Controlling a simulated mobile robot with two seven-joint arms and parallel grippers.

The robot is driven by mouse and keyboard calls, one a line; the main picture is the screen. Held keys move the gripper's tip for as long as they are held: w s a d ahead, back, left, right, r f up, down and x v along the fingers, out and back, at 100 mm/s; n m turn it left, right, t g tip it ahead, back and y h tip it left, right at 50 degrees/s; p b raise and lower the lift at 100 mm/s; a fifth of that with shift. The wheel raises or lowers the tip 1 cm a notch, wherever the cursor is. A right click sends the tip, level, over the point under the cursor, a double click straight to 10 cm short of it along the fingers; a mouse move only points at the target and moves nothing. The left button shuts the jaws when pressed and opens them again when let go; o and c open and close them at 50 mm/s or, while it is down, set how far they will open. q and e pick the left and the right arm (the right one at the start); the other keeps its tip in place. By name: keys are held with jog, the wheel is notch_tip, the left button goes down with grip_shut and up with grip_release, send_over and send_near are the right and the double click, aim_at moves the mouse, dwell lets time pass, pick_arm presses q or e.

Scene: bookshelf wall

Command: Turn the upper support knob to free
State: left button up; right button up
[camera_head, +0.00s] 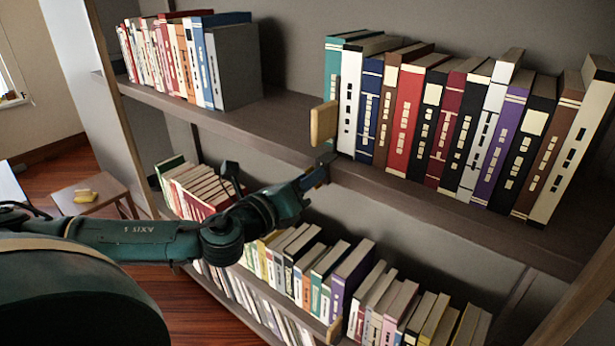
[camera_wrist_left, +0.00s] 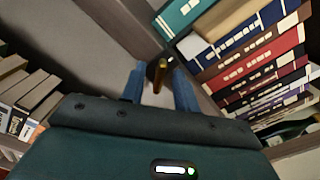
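The upper bookend support is a tan wooden plate (camera_head: 322,123) standing on the upper shelf at the left end of the right-hand book row. My left gripper (camera_head: 318,174) is just below it, at the front edge of that shelf. In the left wrist view, a small brass-coloured knob (camera_wrist_left: 158,73) lies between the two blue fingertips (camera_wrist_left: 159,78) of my left gripper. The fingers are apart, one on each side of the knob; firm contact does not show. In the head view the gripper hides the knob. My right gripper is not in view.
The upper shelf (camera_head: 285,118) is bare between the left book group (camera_head: 190,60) and the right book row (camera_head: 440,130). A lower shelf of books (camera_head: 310,270) sits beneath my left arm. A small wooden table (camera_head: 88,195) stands at left.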

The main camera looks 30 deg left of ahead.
pick_arm(q)
jog(key=shift+w+d, duration=0.1)
jog(key=shift+w, duration=0.15)
jog(key=shift+c, duration=0.2)
grip_shut()
